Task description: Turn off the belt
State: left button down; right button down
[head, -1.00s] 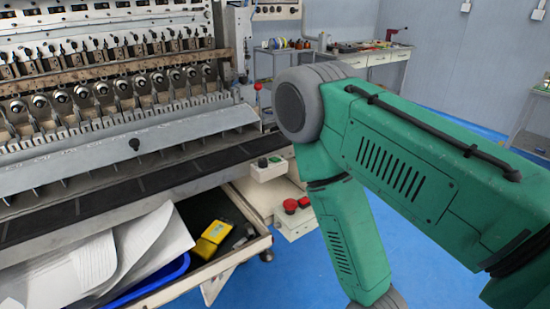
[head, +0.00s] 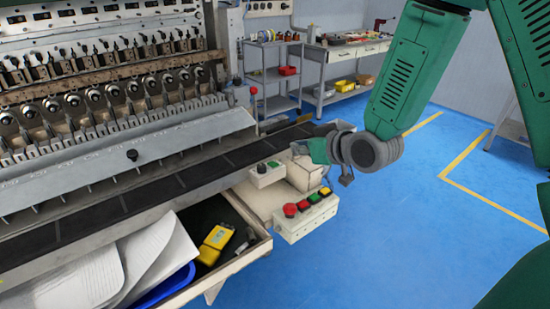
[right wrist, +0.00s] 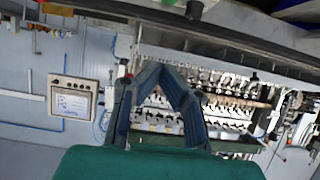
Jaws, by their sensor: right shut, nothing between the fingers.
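The dark belt (head: 140,195) runs along the front of the coil winder (head: 110,110) in the head view. At its right end a small control box (head: 268,176) carries a green and a dark button. My left gripper is not in view.
An open drawer (head: 235,265) below the belt holds white sheets, a blue tray and a yellow device (head: 216,238). A shelf rack (head: 272,80) and a workbench (head: 350,50) stand behind. The blue floor (head: 400,240) is clear on the right.

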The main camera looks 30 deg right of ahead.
jog(key=shift+f, duration=0.1)
send_over(274, 164)
jog(key=f, duration=0.4)
jog(key=shift+s+f, duration=0.2)
jog(key=shift+s, duration=0.05)
jog(key=shift+s+f, duration=0.2)
jog(key=shift+f, duration=1.05)
jog(key=shift+s+d+f, duration=0.1)
jog(key=shift+s+f, duration=0.05)
jog(key=shift+f, duration=0.55)
jog(key=b, duration=0.1)
jog(key=f+t+b, duration=0.1)
jog(key=shift+s+f+b, duration=0.15)
jog(key=shift+s+b, duration=0.1)
jog(key=shift+b, duration=0.1)
jog(key=shift+r+p, duration=0.25)
jog(key=shift+p, duration=0.1)
